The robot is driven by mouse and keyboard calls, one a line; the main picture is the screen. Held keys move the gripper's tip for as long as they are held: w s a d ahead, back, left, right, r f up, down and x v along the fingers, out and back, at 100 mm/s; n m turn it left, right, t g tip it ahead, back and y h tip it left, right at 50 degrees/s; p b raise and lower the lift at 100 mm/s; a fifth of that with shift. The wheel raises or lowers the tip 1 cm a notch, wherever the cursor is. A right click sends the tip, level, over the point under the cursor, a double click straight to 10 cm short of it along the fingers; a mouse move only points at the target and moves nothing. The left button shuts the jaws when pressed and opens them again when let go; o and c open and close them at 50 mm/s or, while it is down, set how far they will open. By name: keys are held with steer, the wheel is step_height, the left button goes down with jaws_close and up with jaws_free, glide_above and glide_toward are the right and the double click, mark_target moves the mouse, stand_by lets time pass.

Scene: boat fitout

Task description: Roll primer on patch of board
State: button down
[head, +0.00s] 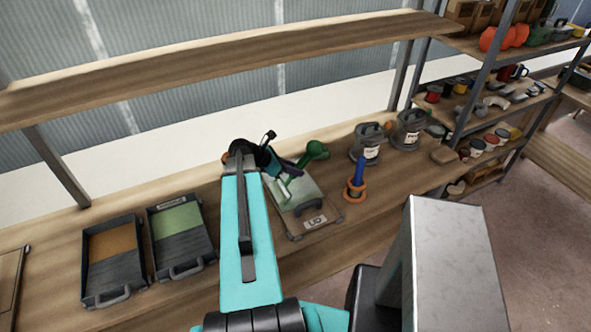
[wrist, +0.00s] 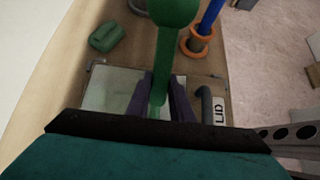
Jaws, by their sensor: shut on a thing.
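My gripper (head: 287,168) is shut on a green handled tool (wrist: 167,60), taken to be the roller. Its rounded handle end (head: 316,150) points up and away. A pale green part (head: 286,188) shows below the fingers in the head view, over the board. The board (head: 297,201) lies on the bench with a pale grey-green patch on top and a "LID" label (head: 314,221) near its front edge. The wrist view shows the patch (wrist: 105,90) and label (wrist: 218,110). The fingers hide the tool's lower end, so I cannot tell whether it touches the patch.
Two dark trays stand left on the bench, one with orange-brown (head: 113,260) and one with green (head: 181,238) inside. An orange-rimmed pot (head: 356,194) with a blue-handled tool stands right of the board. Two grey cans (head: 368,145) stand behind it. A shelf (head: 230,65) runs above the bench.

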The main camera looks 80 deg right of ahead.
steer(key=shift+r, duration=0.15)
steer(key=shift+r, duration=3.9)
